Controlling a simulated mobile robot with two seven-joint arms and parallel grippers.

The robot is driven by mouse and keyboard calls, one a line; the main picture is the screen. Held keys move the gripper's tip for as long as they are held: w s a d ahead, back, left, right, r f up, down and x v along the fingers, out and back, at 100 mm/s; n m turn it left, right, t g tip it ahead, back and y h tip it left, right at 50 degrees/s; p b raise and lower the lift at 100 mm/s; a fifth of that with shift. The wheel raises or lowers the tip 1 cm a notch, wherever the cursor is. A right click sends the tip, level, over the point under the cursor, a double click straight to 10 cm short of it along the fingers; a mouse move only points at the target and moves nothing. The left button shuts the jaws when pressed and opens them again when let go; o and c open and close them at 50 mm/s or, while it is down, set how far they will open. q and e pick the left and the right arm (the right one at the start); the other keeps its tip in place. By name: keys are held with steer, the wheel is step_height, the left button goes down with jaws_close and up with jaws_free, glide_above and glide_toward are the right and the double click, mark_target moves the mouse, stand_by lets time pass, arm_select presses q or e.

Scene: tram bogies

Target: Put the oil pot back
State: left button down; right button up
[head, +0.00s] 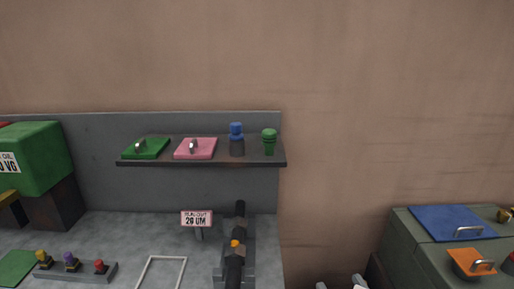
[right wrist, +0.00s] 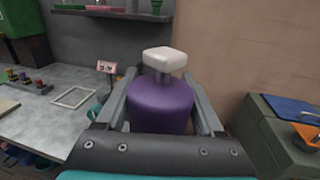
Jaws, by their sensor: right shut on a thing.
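In the right wrist view my right gripper (right wrist: 159,76) is shut on a purple pot (right wrist: 160,106) with a white block-shaped cap (right wrist: 164,59). The pot stands between the two grey fingers, its cap pointing away from the wrist; the palm hides its lower part. I take it for the oil pot, though no label shows. My left gripper is not in view.
A wall shelf (head: 200,159) holds a green pad, a pink pad, a blue-topped bottle (head: 236,140) and a green one (head: 269,141). On the bench are a white outlined frame (head: 161,259), a knob rack (head: 77,271) and a dark fixture (head: 235,256). A grey-green cabinet (head: 412,244) stands right.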

steer(key=shift+s+d+r+m+h, duration=0.15)
steer(key=shift+s+d+m+h, duration=0.25)
steer(key=shift+s+h, duration=0.25)
steer(key=shift+s+d+r+h, duration=0.1)
steer(key=shift+s+r+h, duration=0.05)
steer(key=shift+h, duration=0.2)
steer(key=shift+w+r+m+h, duration=0.15)
steer(key=shift+w+m+h, duration=0.05)
steer(key=shift+m+h, duration=0.65)
step_height(320, 180, down, 12)
steer(key=b, duration=1.1)
steer(key=shift+r+b, duration=0.15)
steer(key=shift+b, duration=0.2)
